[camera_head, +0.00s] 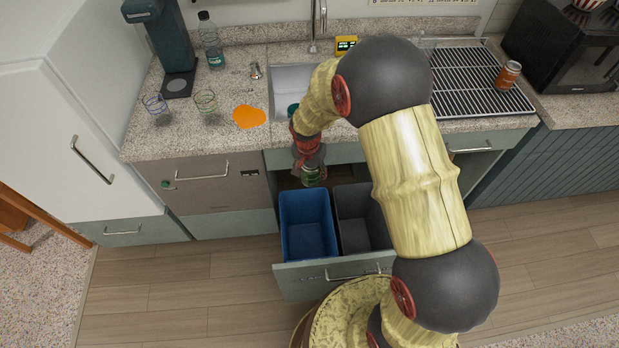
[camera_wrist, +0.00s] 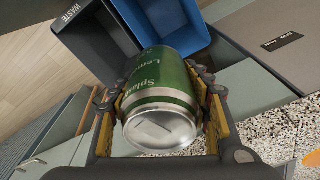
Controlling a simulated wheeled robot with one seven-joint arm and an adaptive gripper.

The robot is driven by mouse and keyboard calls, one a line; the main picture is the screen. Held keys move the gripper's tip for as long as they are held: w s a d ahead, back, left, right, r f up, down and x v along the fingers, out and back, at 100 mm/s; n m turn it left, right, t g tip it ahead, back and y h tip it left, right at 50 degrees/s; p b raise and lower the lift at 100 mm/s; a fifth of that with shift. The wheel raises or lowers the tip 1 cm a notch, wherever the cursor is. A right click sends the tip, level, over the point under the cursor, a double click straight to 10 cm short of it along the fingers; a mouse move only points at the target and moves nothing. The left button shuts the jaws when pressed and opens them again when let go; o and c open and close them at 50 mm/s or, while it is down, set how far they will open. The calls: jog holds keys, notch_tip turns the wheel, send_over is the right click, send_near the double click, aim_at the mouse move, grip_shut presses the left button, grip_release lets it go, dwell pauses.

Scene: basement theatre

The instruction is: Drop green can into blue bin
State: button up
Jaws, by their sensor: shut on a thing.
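My gripper (camera_head: 310,165) is shut on a green can (camera_wrist: 162,85) with a silver end. In the wrist view the can lies between the two yellow-padded fingers, its silver end toward the camera. In the head view the can (camera_head: 312,174) shows only in small part below my gripper, near the back edge of the blue bin (camera_head: 308,251). The blue bin stands empty in a pulled-out drawer. In the wrist view the blue bin (camera_wrist: 206,33) lies beyond the can, which hides part of it.
A dark grey bin (camera_head: 353,236) marked WASTE stands right of the blue bin in the drawer (camera_head: 300,284).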

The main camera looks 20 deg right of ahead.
jog(key=shift+n, duration=0.4)
jog(key=f, duration=0.2)
jog(key=w+f, duration=0.1)
jog(key=f, duration=0.1)
jog(key=shift+f, duration=0.2)
notch_tip(320, 180, down, 6)
jog(key=b, duration=0.3)
jog(key=shift+r+b, duration=0.1)
jog(key=shift+b, duration=0.3)
jog(key=o, duration=0.9)
jog(key=shift+c, duration=0.2)
jog(key=r, duration=0.4)
jog(key=s+r, duration=0.1)
jog(key=r, duration=0.3)
jog(key=a+r, duration=0.1)
jog(key=r, duration=0.3)
jog(key=shift+s, duration=0.2)
